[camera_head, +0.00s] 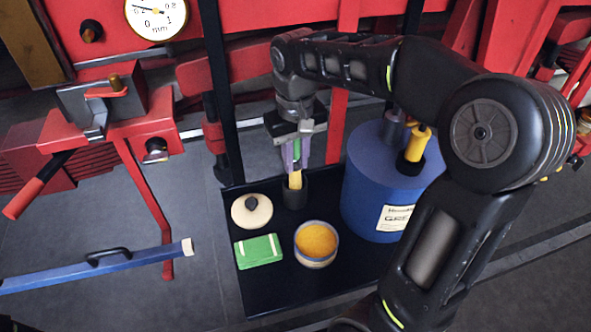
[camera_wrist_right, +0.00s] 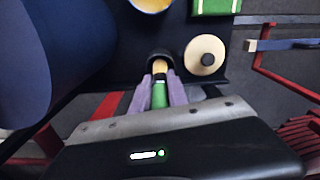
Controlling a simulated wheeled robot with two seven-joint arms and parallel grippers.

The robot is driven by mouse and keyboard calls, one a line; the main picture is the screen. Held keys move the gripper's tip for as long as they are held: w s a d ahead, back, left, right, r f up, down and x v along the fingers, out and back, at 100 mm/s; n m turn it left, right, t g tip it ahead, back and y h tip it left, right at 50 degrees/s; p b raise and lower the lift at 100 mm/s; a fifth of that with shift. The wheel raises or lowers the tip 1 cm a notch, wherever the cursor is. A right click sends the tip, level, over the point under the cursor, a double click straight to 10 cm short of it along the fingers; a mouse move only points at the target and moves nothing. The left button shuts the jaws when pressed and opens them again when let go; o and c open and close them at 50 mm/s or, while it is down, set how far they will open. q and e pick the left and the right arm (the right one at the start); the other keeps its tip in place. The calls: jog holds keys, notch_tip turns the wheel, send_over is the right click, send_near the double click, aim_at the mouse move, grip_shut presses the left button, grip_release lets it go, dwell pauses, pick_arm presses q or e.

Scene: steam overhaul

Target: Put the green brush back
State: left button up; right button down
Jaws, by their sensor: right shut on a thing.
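My right gripper (camera_head: 297,150) points down over the tray and is shut on the green brush (camera_head: 296,152). The brush is upright, green on its upper part and yellow at its lower end. That yellow end is at the mouth of a small black cup (camera_head: 294,197); I cannot tell how deep it reaches. In the right wrist view the green brush (camera_wrist_right: 159,96) lies between the two purple-grey fingers (camera_wrist_right: 159,92), with its yellow end at the mouth of the black cup (camera_wrist_right: 152,56). My left gripper is not in view.
On the black tray (camera_head: 262,292) are a cream lid (camera_head: 252,211), a green-and-white block (camera_head: 259,251) and a bowl of orange-yellow stuff (camera_head: 316,243). A large blue drum (camera_head: 365,190) stands right of the cup, with a yellow-handled tool (camera_head: 416,145) on top. Red machinery stands behind.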

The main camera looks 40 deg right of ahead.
aim_at(295, 175)
jog(key=shift+f, duration=1.85)
jog(key=c, duration=1.3)
grip_release()
jog(key=shift+r, duration=0.65)
notch_tip(295, 175, up, 7)
jog(key=shift+f, duration=0.2)
notch_tip(295, 175, up, 3)
jog(key=shift+r+p, duration=0.2)
jog(key=shift+p, duration=0.55)
jog(key=shift+r+p, duration=0.45)
